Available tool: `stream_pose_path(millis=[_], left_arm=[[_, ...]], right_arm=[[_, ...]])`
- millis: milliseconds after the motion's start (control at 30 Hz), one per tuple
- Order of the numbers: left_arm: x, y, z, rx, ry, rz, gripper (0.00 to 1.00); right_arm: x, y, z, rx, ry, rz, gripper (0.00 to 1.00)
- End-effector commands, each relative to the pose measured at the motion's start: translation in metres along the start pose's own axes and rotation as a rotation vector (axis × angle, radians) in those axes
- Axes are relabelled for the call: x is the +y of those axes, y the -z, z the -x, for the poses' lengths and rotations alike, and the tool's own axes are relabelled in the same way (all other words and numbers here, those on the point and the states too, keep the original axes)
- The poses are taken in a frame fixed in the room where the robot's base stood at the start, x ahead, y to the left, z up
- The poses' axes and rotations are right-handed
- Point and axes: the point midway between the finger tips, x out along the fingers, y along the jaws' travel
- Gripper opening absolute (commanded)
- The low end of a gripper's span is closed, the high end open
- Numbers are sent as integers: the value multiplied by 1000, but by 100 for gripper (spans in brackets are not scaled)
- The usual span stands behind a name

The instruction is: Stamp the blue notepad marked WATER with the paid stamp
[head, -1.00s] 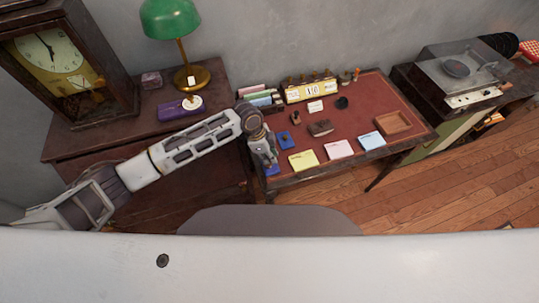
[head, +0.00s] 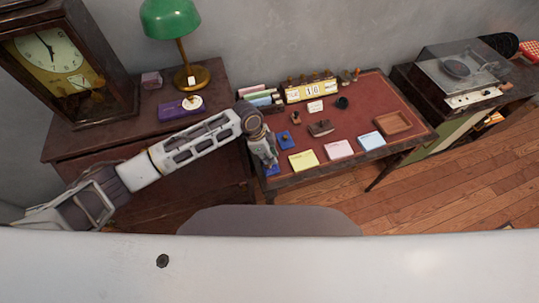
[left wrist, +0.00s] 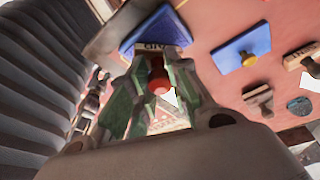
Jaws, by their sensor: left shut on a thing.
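My left gripper (head: 270,164) is over the front left corner of the desk. In the left wrist view it is shut on a wooden stamp with a red knob (left wrist: 159,84); lettering that looks like PAID shows on its block (left wrist: 152,47). A flat blue pad (left wrist: 152,26) lies right by the stamp; it also shows in the head view (head: 272,170), partly hidden by the gripper. I cannot tell whether stamp and pad touch. The light blue notepad (head: 371,140) lies farther right; its text is too small to read. My right gripper is not in view.
A yellow notepad (head: 303,160) and a pink one (head: 339,149) lie between gripper and blue notepad. A second blue pad (head: 285,139), a small stamp (head: 296,118), a dark blotter (head: 320,128) and a wooden tray (head: 398,123) are on the desk. A calendar (head: 299,94) stands behind.

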Motion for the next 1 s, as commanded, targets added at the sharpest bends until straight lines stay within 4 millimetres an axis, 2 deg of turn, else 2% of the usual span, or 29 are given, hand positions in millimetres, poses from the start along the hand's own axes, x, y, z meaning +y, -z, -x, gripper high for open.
stream_pose_path(millis=[1000], left_arm=[[0,-2,-7,0,0,0,4]], right_arm=[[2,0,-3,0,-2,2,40]])
